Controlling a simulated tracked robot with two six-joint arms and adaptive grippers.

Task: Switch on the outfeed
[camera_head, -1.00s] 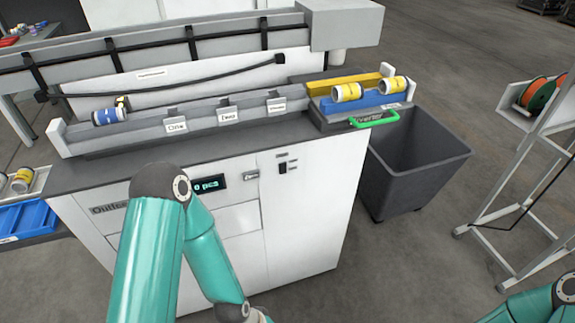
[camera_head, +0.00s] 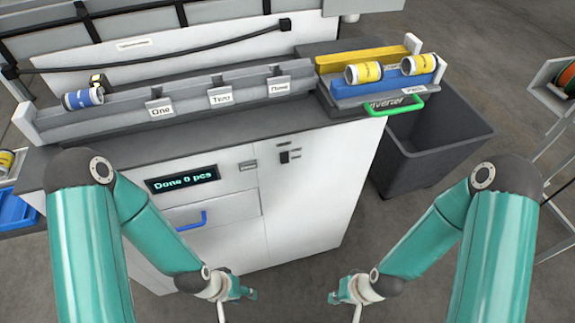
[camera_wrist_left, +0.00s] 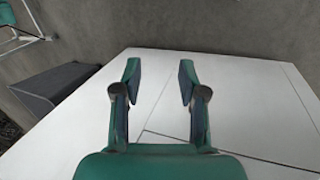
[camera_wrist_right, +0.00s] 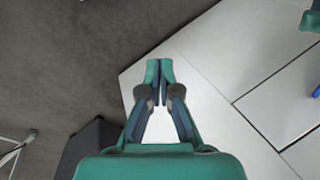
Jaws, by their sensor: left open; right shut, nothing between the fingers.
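The outfeed is a white cabinet (camera_head: 310,215) with a dark worktop. Its lit display (camera_head: 182,178) reads "Done 0 pcs". A small black switch (camera_head: 290,156) sits high on the right front panel, under a small label; its position is too small to tell. My left gripper (camera_head: 250,294) is open and empty, low in front of the cabinet; in the left wrist view its fingers (camera_wrist_left: 160,72) stand apart over white panel. My right gripper (camera_head: 334,297) is shut and empty, low to the right; the right wrist view shows its fingertips (camera_wrist_right: 160,70) together. Both are apart from the switch.
A blue drawer handle (camera_head: 191,221) is on the left front. A trough with labelled stops (camera_head: 220,97) lies on top. Yellow-banded rolls (camera_head: 364,73) lie by a green handle (camera_head: 396,106). A dark bin (camera_head: 440,140) stands right. Floor between the arms is clear.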

